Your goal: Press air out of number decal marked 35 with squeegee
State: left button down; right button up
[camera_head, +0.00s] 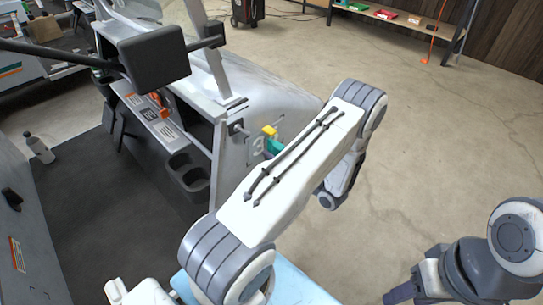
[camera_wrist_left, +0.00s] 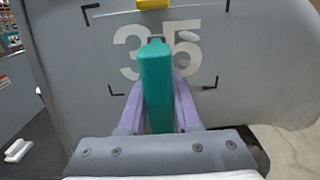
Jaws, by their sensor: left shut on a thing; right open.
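The number decal marked 35 (camera_wrist_left: 128,55) shows as pale digits on a grey panel in the left wrist view. In the head view only part of it (camera_head: 257,151) shows beside my arm. A pale oval patch (camera_wrist_left: 187,36) lies at the top of the 5. My left gripper (camera_wrist_left: 160,105) is shut on the teal squeegee (camera_wrist_left: 156,85). The squeegee's tip overlaps the gap between the digits; whether it touches the panel I cannot tell. In the head view the squeegee (camera_head: 274,147) pokes out past my forearm, which hides the gripper.
A yellow block (camera_head: 269,130) sits at the decal's top edge. The cart's open cabin (camera_head: 190,170) lies left. Floor at right is clear.

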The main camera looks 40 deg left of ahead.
aim_at(253, 156)
pick_arm(q)
jog(key=shift+w, duration=0.15)
jog(key=shift+w+d+b, duration=0.15)
jog(key=shift+w+b, duration=0.75)
jog(key=shift+w, duration=1.8)
jog(key=shift+s+r+p, duration=0.1)
jog(key=shift+s+p, duration=0.2)
jog(key=shift+s, duration=0.2)
jog(key=shift+s+p, duration=0.8)
jog(key=shift+s, duration=1.55)
jog(key=shift+s, duration=0.1)
jog(key=shift+s+a+p, duration=0.15)
jog(key=shift+s+p, duration=0.1)
jog(key=shift+s, duration=0.4)
jog(key=shift+s+a+p, duration=0.15)
jog(key=shift+s+p, duration=0.1)
jog(key=shift+s, duration=0.4)
jog(key=shift+s+p, duration=0.35)
jog(key=shift+s, duration=1)
